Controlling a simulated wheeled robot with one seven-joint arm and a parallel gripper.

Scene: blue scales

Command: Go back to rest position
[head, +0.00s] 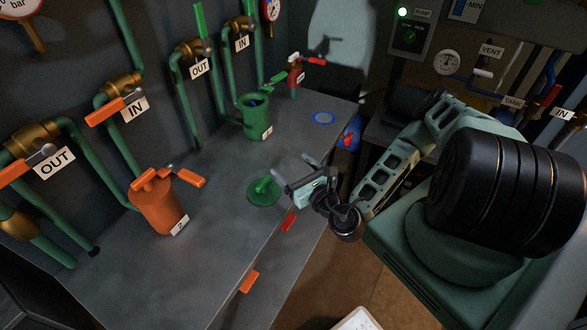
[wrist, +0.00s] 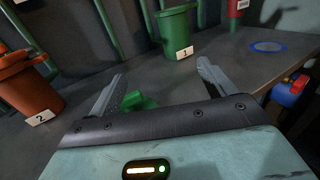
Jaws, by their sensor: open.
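My gripper (head: 293,174) is open over the grey bench (head: 225,180), near its front edge. A green lid with a handle (head: 264,190) lies on the bench just left of my gripper. In the wrist view the green lid (wrist: 138,100) shows beyond my gripper (wrist: 160,82), near the left finger and partly hidden by it. Nothing shows held between the fingers. My arm (head: 400,165) reaches in from the right, with its big black joint at the right of the head view.
A green canister (head: 255,116) labelled 1 stands open at the back. An orange canister (head: 160,203) labelled 2 stands at left with its lid on. Pipes with valves (head: 120,105) line the wall. A blue ring (head: 323,118) marks the bench. A gauge panel (head: 470,60) stands at right.

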